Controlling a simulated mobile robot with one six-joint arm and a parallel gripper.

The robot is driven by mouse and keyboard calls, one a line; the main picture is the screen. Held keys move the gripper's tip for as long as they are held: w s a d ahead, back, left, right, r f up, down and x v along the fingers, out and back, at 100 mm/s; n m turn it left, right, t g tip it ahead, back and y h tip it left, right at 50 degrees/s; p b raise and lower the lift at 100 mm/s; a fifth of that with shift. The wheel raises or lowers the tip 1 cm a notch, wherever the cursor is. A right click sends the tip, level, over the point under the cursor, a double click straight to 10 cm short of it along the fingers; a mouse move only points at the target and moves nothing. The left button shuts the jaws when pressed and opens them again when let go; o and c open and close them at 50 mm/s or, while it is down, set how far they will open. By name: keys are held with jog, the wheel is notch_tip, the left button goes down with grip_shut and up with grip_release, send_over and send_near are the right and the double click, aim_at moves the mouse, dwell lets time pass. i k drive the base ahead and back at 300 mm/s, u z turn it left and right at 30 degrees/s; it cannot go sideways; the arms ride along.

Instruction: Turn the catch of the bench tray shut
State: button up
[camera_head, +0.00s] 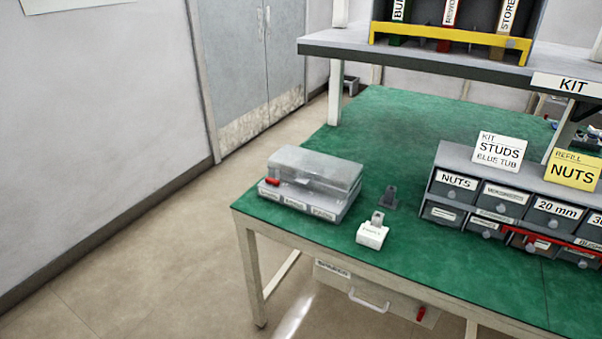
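A grey tray (328,214) with labelled front sections stands on the left corner of the green bench top. Its see-through lid (318,163) lies down over it. A small red catch (272,181) shows at the tray's front left, lying roughly level; whether it is engaged cannot be told. Another red tab (420,313) stands roughly upright on the right of a pale drawer (345,286) under the bench edge. The drawer has a white handle (369,301). My gripper is not in view.
A white labelled block (372,232) and a dark grey stand (389,196) are right of the tray. Grey drawer units (500,205) with sign cards fill the bench's right side. A shelf (430,58) overhangs the back. Floor at left is clear.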

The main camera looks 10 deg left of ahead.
aim_at(273, 182)
jog(key=z, duration=0.3)
jog(key=k, duration=1.05)
jog(key=u, duration=1)
jog(key=i, duration=1.05)
